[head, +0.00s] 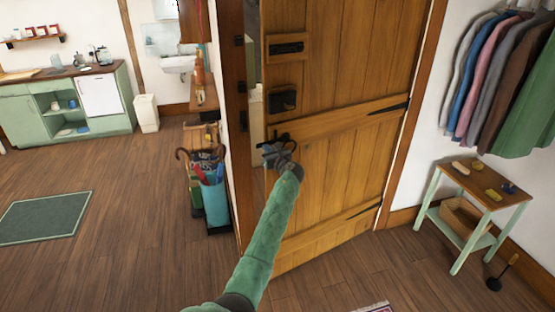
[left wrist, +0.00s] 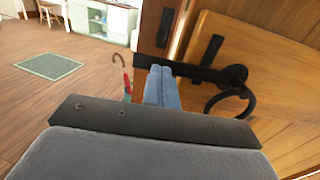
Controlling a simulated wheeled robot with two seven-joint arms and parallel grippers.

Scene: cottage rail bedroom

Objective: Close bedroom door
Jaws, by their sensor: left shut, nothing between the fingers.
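The bedroom door (head: 345,85) is made of wooden planks and stands ajar in the head view. A narrow bright gap shows along its left edge, beside the dark frame. A black ring handle (left wrist: 232,98) and latch bar (left wrist: 205,74) show on the door (left wrist: 275,55) in the left wrist view. My left gripper (head: 272,150) is shut and empty at the door's left edge, by the handle. In the left wrist view its fingers (left wrist: 160,86) are together, left of the ring and overlapping the latch bar. I cannot tell whether they touch it. My right gripper is not in view.
An umbrella stand (head: 215,203) stands left of the door frame. A small side table (head: 480,190) stands right, below hanging clothes (head: 490,85). A green rug (head: 45,217) lies at left. The wooden floor in front of the door is mostly clear.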

